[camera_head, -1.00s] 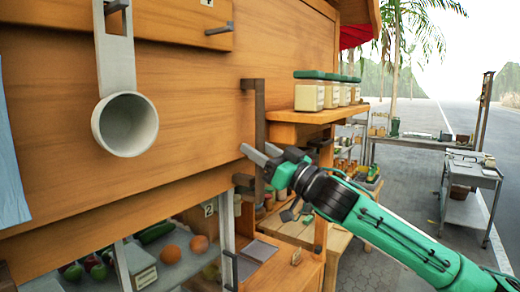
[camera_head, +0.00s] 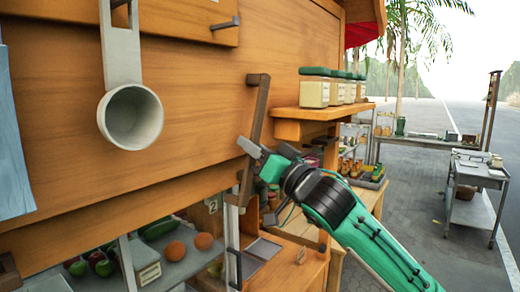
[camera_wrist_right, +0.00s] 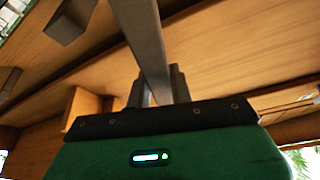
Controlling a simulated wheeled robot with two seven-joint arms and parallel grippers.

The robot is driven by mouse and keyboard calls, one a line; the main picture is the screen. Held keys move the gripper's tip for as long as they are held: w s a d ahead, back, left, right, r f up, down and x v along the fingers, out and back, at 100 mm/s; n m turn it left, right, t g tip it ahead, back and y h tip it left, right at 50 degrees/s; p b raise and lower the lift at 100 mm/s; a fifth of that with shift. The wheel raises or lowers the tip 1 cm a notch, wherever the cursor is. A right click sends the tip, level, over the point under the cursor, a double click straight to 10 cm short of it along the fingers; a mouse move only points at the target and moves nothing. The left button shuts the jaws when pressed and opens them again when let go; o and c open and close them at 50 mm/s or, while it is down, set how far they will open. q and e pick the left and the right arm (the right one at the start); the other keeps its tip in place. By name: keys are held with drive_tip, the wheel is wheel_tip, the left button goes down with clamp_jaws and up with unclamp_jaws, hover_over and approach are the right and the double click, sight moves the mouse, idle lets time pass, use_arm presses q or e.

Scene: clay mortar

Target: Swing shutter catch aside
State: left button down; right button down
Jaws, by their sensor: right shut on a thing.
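The shutter catch is a dark brown bar (camera_head: 257,115) on the wooden shutter front (camera_head: 190,110) of the stall. It leans, with its top end to the right and its lower end to the left. My right gripper (camera_head: 252,152) is shut on the bar's lower half, its fingers hiding part of it. In the right wrist view the bar (camera_wrist_right: 140,35) runs down to the right gripper's fingers (camera_wrist_right: 160,90). My left gripper is not in view.
A white cup on a strap (camera_head: 130,115) hangs at the left. Jars with green lids (camera_head: 316,90) stand on a wooden shelf (camera_head: 300,122) right of the catch. Fruit (camera_head: 174,250) lies below the shutter.

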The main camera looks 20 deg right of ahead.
drive_tip(key=shift+s+a+r+m+h, duration=0.4)
drive_tip(key=shift+s+a+m+h, duration=0.15)
drive_tip(key=shift+m, duration=0.45)
drive_tip(key=c, duration=1.2)
unclamp_jaws()
drive_tip(key=shift+a, duration=0.15)
drive_tip(key=shift+c, duration=0.2)
drive_tip(key=shift+f, duration=0.1)
